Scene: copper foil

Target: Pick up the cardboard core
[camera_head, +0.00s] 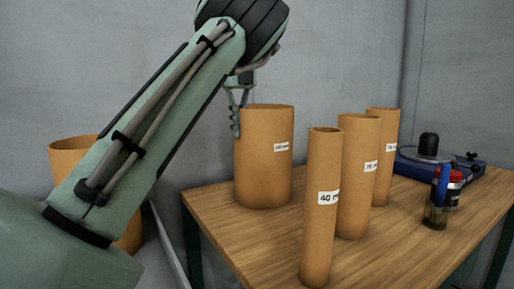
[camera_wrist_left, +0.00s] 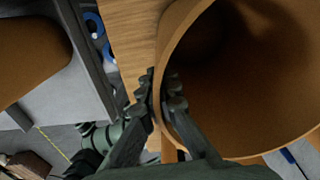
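The wide cardboard core (camera_head: 265,165) stands upright on the table's back left, with a white label on its side. In the left wrist view its open mouth and wall (camera_wrist_left: 245,75) fill the right. My left gripper (camera_head: 237,112) is at its upper left rim. In the left wrist view the fingers of my left gripper (camera_wrist_left: 160,92) straddle the thin wall, one outside and one inside, closed against it. Three narrower cores also stand upright: the 40 mm core (camera_head: 321,225), a middle one (camera_head: 356,200) and a back one (camera_head: 383,150). My right gripper is not in view.
The wooden table (camera_head: 220,225) has free room at its front left. Another large brown cylinder (camera_head: 75,155) is partly hidden behind my left arm. Grey walls stand behind.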

